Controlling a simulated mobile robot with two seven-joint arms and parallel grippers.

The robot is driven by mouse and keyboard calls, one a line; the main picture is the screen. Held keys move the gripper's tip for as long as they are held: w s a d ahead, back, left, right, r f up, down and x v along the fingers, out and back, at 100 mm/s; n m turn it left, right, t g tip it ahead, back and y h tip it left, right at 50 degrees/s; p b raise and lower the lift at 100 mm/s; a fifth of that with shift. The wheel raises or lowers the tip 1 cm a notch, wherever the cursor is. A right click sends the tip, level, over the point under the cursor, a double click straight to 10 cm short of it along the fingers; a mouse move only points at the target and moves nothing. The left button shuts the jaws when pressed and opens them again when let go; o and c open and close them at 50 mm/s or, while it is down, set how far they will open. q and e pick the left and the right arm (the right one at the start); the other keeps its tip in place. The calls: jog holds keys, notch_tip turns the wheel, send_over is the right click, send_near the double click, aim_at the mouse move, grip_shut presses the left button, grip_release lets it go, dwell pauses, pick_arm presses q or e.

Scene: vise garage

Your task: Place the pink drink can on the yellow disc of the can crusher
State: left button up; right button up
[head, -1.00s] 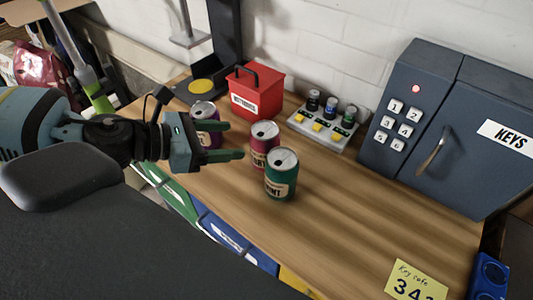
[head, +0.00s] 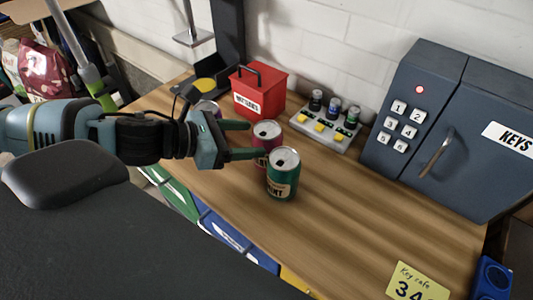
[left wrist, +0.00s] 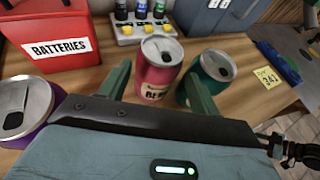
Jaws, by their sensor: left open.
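The pink drink can (head: 266,131) stands upright on the wooden bench, partly hidden by the green can. My left gripper (head: 252,139) is open, its fingers pointing at the pink can. In the left wrist view, the pink can (left wrist: 160,68) stands in front of and between the two spread fingertips (left wrist: 157,72); I cannot tell whether they touch it. The yellow disc (head: 205,85) of the can crusher lies at the back left, bare, under the raised press plate (head: 194,37). My right gripper is not in view.
A green can (head: 283,176) stands close beside the pink one, and a purple can (left wrist: 24,108) is behind my gripper. A red batteries box (head: 259,92), a button panel with small jars (head: 325,128) and a grey key safe (head: 440,130) line the back.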

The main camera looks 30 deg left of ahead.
aim_at(254, 135)
pick_arm(q)
jog(key=x, duration=0.2)
jog(key=shift+w+d, duration=0.15)
jog(key=shift+w, duration=0.2)
jog(key=shift+w+d+f, duration=0.2)
jog(key=shift+w+f, duration=0.05)
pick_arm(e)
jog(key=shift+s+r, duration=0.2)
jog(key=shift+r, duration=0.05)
pick_arm(q)
jog(key=c, duration=0.9)
jog(key=shift+c, duration=0.2)
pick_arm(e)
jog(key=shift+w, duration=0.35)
